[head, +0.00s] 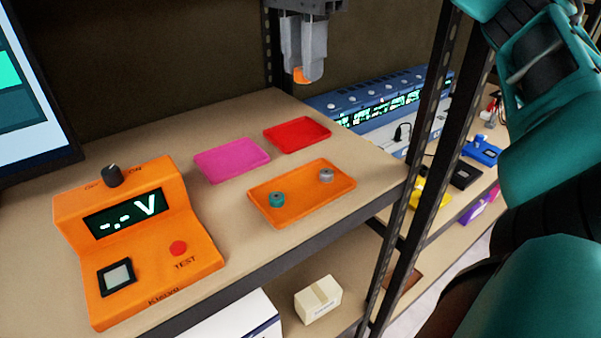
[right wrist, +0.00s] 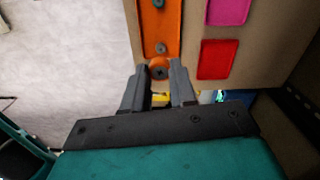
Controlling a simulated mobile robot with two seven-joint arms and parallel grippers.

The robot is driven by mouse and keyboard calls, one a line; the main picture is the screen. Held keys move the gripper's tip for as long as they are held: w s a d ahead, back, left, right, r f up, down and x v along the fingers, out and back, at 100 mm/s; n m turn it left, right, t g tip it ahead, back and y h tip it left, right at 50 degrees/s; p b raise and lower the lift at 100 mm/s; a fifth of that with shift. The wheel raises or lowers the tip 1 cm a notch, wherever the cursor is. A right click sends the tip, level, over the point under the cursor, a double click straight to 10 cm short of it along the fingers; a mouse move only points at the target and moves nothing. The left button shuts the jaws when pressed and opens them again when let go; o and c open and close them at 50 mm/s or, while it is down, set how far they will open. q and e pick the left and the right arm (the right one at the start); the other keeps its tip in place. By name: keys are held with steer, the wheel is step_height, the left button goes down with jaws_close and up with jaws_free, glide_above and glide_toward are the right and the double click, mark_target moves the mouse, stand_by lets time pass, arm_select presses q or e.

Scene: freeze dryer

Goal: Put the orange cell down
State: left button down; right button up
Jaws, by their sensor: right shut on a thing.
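My right gripper (head: 304,74) hangs at the top middle of the head view, high above the shelf top, pointing down. It is shut on the orange cell (head: 300,75), whose orange end shows at the fingertips. In the right wrist view the orange cell (right wrist: 158,67) sits between the two fingertips (right wrist: 159,72), and the rest of it is hard to make out. The orange tray (head: 315,204) lies on the shelf top with a teal cell (head: 277,199) and a grey cell (head: 325,175) in it. My left gripper is out of view.
A pink tray (head: 232,160) and a red tray (head: 297,134) lie empty behind the orange tray. An orange voltage tester (head: 200,253) stands at left, displaying "-.- V". A black upright post (head: 418,130) borders the shelf's right side. Bare shelf top lies between the tester and trays.

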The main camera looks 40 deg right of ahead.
glide_above(303, 191)
step_height(303, 191, down, 5)
step_height(303, 191, down, 9)
steer(key=b, duration=0.4)
steer(key=shift+w+f, duration=0.1)
steer(key=shift+f, duration=2.55)
steer(key=shift+f+b, duration=0.2)
steer(key=shift+b, duration=0.2)
steer(key=o, duration=0.7)
steer(key=shift+o, duration=0.6)
steer(key=shift+r, duration=0.15)
